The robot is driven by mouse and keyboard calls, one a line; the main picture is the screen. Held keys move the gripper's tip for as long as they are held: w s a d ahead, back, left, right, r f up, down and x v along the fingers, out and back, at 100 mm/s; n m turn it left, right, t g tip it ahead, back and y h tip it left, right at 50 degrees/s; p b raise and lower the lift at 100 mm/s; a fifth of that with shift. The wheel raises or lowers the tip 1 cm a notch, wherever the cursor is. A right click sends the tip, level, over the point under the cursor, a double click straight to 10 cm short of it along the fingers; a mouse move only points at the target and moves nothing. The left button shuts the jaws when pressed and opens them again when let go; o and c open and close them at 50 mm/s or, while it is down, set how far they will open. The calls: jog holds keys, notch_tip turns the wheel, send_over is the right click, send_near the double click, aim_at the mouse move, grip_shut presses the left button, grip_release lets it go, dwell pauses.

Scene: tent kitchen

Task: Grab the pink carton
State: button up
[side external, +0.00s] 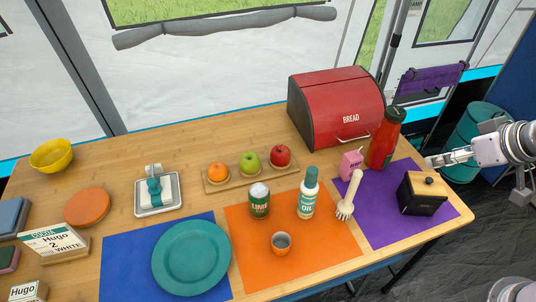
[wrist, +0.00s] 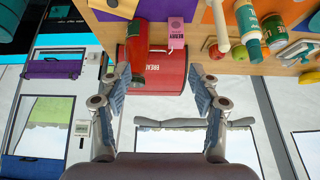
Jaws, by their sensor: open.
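The pink carton (side external: 351,165) stands on the table in front of the red bread box, just left of a red bottle and at the edge of the purple mat. In the wrist view, which looks upside down, the pink carton (wrist: 176,34) appears at the upper middle, beyond the fingertips. My gripper (side external: 432,161) is at the right in the side view, above the table's right end, beyond the black box. Its two fingers (wrist: 160,75) are spread in the wrist view with nothing between them. It is apart from the carton.
The red bottle (side external: 385,138) stands between the carton and my gripper. The red bread box (side external: 335,105) is behind the carton. A black box with a knob (side external: 422,195) sits on the purple mat (side external: 380,228).

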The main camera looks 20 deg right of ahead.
jog(key=m+g, duration=0.7)
jog(key=m, duration=1)
send_over(354, 155)
jog(key=f, duration=1)
jog(key=shift+a+f, duration=0.3)
jog(key=shift+w+f, duration=0.2)
jog(key=shift+f, duration=0.45)
notch_tip(354, 155, down, 4)
jog(key=shift+f, duration=0.2)
jog(key=shift+s+d+f, duration=0.1)
jog(key=shift+d+f, duration=0.05)
jog(key=shift+f, duration=1.3)
jog(key=shift+s+d+f, duration=0.1)
jog(key=shift+d+f, duration=0.05)
jog(key=shift+f, duration=1.25)
jog(key=c, duration=0.9)
